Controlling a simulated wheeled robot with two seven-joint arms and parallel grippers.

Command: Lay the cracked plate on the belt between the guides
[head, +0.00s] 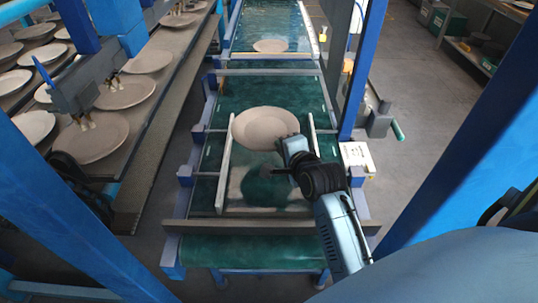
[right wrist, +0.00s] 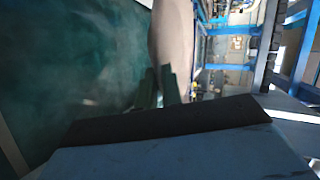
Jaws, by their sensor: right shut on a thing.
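A pale round plate (head: 264,126) is held over the green belt (head: 222,153), between the two upright guides: the left guide (head: 225,165) and the right guide (head: 312,135). No crack can be made out at this size. My right gripper (head: 292,150) is shut on the plate's near right rim. In the right wrist view the plate (right wrist: 172,35) stands out beyond the fingers (right wrist: 157,88), seen nearly edge-on. I cannot tell whether its underside touches the belt. My left gripper is not in view.
Another plate (head: 270,46) lies farther up the belt. A rack at left holds several plates, with a picker head (head: 88,85) above it. A dark crossbar (head: 255,226) spans the belt's near end. Blue posts (head: 480,130) stand at either side.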

